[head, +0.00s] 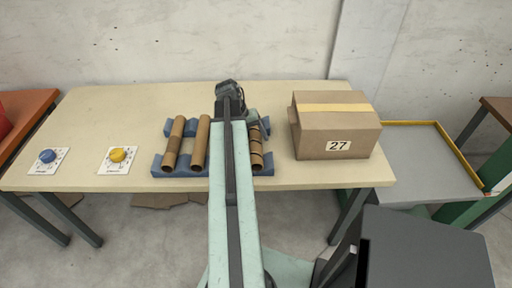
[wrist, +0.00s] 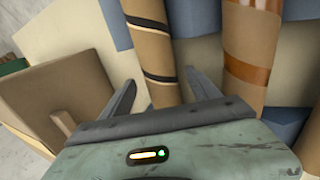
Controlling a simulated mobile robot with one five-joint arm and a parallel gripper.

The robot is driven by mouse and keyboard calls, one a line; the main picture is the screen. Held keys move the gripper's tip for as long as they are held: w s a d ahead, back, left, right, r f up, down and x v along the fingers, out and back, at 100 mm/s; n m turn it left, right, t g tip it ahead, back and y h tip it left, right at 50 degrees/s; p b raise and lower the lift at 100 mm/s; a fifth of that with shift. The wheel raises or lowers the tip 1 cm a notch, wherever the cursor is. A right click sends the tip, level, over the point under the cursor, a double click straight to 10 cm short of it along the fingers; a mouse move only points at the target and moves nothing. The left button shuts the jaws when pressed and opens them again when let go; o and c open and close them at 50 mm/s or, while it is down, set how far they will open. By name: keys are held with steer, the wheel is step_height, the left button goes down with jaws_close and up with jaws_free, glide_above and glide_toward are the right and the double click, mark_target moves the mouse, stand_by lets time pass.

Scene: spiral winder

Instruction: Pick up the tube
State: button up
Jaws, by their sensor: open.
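Brown cardboard tubes lie side by side on a blue rack (head: 183,173) on the table. Two plain tubes, an outer one (head: 174,145) and an inner one (head: 199,147), lie left of my arm. A tube with dark bands (head: 256,150) shows just right of my arm, partly covered by it. In the wrist view, a tube with black spiral stripes (wrist: 151,45) runs between the fingers of my gripper (wrist: 160,78), which is open. Whether the fingers touch it cannot be told. A tube with glossy brown bands (wrist: 249,45) lies to the right, outside the fingers.
A cardboard box (head: 336,130) marked 27 stands on the table (head: 100,108), right of the rack. It shows at left in the wrist view (wrist: 62,100). A blue knob (head: 47,156) and a yellow knob (head: 117,155) sit at the left. The table between knobs and back edge is clear.

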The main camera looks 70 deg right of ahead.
mark_target(255, 138)
steer(key=shift+s+f, duration=0.15)
steer(key=shift+f, duration=0.5)
steer(key=shift+r, duration=0.15)
steer(key=c, duration=1.5)
steer(key=shift+r, duration=0.1)
step_height(255, 138, up, 10)
steer(key=p, duration=1)
